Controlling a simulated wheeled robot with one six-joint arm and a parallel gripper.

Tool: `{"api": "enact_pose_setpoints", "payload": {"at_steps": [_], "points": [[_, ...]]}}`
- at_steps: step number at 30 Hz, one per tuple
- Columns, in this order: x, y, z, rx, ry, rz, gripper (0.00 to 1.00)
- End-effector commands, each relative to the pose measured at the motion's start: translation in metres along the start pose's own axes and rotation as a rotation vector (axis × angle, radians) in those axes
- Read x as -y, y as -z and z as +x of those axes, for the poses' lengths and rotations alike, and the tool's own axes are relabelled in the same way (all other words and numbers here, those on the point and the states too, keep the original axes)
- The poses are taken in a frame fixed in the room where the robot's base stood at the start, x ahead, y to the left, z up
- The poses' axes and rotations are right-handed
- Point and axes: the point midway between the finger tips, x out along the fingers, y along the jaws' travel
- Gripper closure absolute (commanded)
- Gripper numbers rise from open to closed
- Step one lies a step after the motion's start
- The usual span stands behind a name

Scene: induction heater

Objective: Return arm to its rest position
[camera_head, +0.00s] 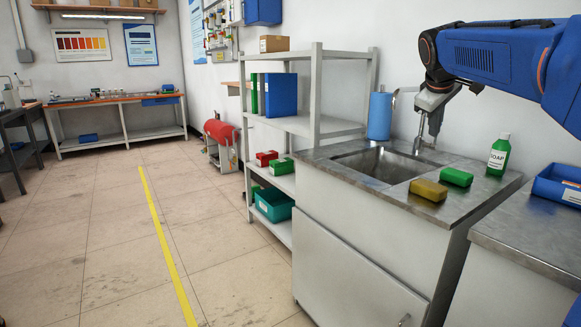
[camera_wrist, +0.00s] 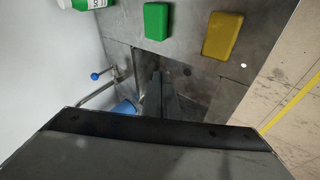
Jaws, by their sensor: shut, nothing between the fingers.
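My blue arm (camera_head: 500,55) reaches in from the right in the head view. My gripper (camera_head: 430,138) points down over the back edge of the metal sink basin (camera_head: 378,165), near the tap. In the wrist view the gripper fingers (camera_wrist: 162,85) are together with nothing between them, over the basin. A yellow sponge (camera_head: 428,190) and a green sponge (camera_head: 456,177) lie on the counter at the right of the basin. Both sponges are apart from the gripper.
A soap bottle (camera_head: 498,155) stands at the counter's back right. A blue roll (camera_head: 380,115) stands behind the sink. A blue tray (camera_head: 560,185) sits at the far right. Shelves (camera_head: 315,125) stand left of the sink. The floor (camera_head: 105,235) at left is open.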

Motion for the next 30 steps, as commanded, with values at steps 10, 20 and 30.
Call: {"api": "enact_pose_setpoints", "payload": {"at_steps": [10, 20, 30], "points": [[0.117, -0.095, -0.024, -0.015, 0.116, 0.172, 1.0], [0.235, -0.194, -0.025, -0.004, 0.225, 0.347, 1.0], [0.354, -0.295, -0.006, 0.032, 0.326, 0.525, 1.0]]}}
